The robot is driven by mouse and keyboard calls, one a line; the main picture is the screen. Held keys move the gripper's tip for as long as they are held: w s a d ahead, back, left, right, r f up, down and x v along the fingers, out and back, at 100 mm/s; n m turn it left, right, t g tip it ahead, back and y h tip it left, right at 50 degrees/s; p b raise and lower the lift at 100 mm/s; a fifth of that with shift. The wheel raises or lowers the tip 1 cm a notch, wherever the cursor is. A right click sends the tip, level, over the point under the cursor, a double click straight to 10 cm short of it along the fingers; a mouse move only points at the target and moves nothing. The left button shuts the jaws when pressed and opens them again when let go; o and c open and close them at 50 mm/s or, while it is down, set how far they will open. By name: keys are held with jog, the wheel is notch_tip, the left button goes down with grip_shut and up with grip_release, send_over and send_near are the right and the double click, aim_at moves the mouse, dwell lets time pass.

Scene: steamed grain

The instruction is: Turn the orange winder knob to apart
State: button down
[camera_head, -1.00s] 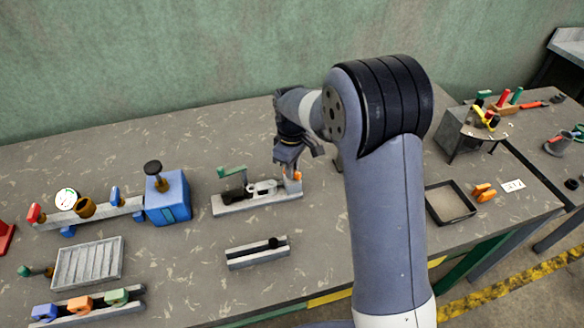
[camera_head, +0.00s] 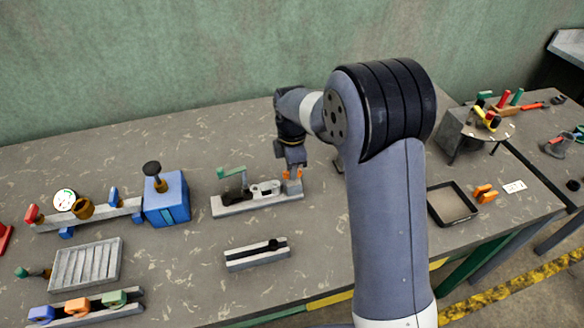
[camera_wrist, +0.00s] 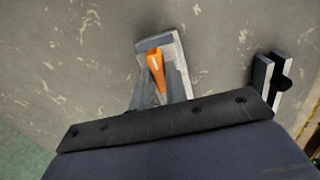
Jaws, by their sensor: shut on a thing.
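The orange winder knob (camera_head: 286,175) sits at the right end of a long grey fixture on the bench. It also shows in the wrist view (camera_wrist: 156,70) as a narrow orange bar on a grey block. My gripper (camera_head: 293,172) points down over that end of the fixture and is shut on the knob. The gripper hides part of the knob in the head view. The fixture (camera_head: 230,209) also carries a green-topped black lever (camera_head: 232,171) and a pale part with round openings (camera_head: 265,188).
A short grey slotted block (camera_head: 258,256) lies in front of the fixture. A blue box (camera_head: 168,200) with a black knob stands to the left. A dark tray (camera_head: 435,212) and orange pieces (camera_head: 486,193) lie to the right.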

jog(key=shift+n, duration=0.3)
jog(key=c, duration=1.4)
grip_release()
notch_tip(320, 180, up, 11)
jog(key=shift+b, duration=0.45)
jog(key=shift+f, duration=0.1)
notch_tip(320, 180, down, 10)
jog(key=shift+f+p, duration=0.25)
jog(key=shift+p, duration=0.2)
jog(key=shift+f, duration=0.15)
